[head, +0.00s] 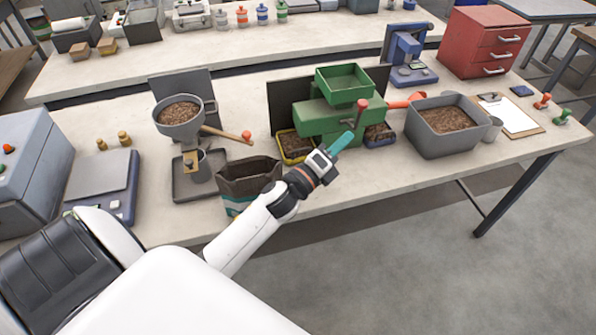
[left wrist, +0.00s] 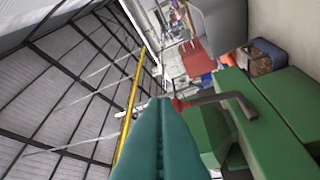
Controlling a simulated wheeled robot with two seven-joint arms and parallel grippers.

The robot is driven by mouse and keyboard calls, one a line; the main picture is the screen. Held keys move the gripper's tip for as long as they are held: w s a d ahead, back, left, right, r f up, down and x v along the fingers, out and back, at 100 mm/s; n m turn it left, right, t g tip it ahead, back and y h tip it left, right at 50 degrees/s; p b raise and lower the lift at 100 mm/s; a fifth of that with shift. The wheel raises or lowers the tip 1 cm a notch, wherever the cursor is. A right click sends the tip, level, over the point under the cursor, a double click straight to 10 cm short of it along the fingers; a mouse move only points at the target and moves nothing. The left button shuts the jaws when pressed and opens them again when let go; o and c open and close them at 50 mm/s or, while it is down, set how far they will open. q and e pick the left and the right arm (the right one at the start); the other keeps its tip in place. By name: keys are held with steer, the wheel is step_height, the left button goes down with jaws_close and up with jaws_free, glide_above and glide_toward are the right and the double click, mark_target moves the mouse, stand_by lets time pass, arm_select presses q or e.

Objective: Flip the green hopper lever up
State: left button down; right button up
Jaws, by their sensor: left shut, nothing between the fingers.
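The green machine (head: 322,117) stands on the bench with an open green hopper (head: 342,84) on top. A lever with a red knob (head: 362,104) is at its front, just below the hopper. In the left wrist view the lever is a bent dark grey bar (left wrist: 228,98) with the red knob at its end. My left gripper (head: 347,137) is shut and empty in front of the machine, just below the knob. In the left wrist view its teal fingertips (left wrist: 155,103) appear beside the knob; I cannot tell whether they touch. My right gripper is not in view.
A yellow tray (head: 297,158) and a blue tray (head: 380,142) of pellets flank the machine's base. A grey bin (head: 443,146) stands to the right. A grey funnel (head: 181,130) with a wooden, red-knobbed handle and an open bag (head: 247,187) stand to the left.

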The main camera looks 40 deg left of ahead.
arm_select(q)
steer(key=s+d+r+b+v, duration=0.1)
steer(key=r+b+v, duration=0.2)
steer(key=v, duration=1.1)
steer(key=shift+f+b, duration=0.3)
steer(key=shift+b, duration=0.1)
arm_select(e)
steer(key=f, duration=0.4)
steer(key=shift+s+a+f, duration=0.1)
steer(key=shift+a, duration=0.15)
